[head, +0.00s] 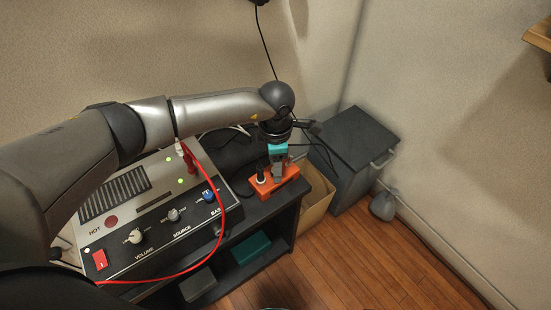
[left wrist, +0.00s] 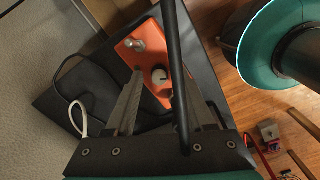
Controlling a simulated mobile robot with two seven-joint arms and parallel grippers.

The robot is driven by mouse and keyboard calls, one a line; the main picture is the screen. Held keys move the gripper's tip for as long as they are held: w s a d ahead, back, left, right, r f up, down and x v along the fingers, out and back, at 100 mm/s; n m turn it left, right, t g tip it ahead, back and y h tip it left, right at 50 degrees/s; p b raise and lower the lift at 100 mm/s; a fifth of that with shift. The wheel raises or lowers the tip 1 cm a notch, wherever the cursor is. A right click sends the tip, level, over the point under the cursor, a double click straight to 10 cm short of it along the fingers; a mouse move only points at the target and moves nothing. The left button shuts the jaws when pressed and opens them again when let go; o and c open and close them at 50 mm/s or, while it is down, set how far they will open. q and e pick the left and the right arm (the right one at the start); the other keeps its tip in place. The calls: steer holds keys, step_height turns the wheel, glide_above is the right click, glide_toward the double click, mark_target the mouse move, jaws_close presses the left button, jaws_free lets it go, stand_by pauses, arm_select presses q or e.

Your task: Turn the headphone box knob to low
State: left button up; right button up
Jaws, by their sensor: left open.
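The orange headphone box (head: 284,187) sits at the right end of the black stand's top. In the left wrist view the box (left wrist: 150,62) carries a black knob with a white face (left wrist: 160,77), and farther along a silver round part (left wrist: 133,45). The knob also shows in the head view (head: 261,177), left of the gripper. My left gripper (head: 277,172) points down at the box. In the left wrist view its open fingers (left wrist: 162,72) frame the knob; whether they touch it I cannot tell. The knob's setting is too small to read. My right gripper is out of view.
A grey amplifier (head: 155,190) with several knobs and a red cable (head: 225,225) stands left of the box. A black cable (left wrist: 174,50) crosses the left wrist view near the fingers. A cardboard box (head: 316,195) and dark cabinet (head: 352,150) stand to the right.

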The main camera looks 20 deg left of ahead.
arm_select(q)
steer(key=shift+r, duration=0.55)
step_height(320, 180, up, 14)
steer(key=p, duration=0.4)
steer(key=shift+s+p, duration=0.2)
steer(key=shift+p, duration=0.2)
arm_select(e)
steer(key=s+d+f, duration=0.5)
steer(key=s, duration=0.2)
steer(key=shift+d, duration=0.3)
arm_select(q)
steer(key=shift+d, duration=0.1)
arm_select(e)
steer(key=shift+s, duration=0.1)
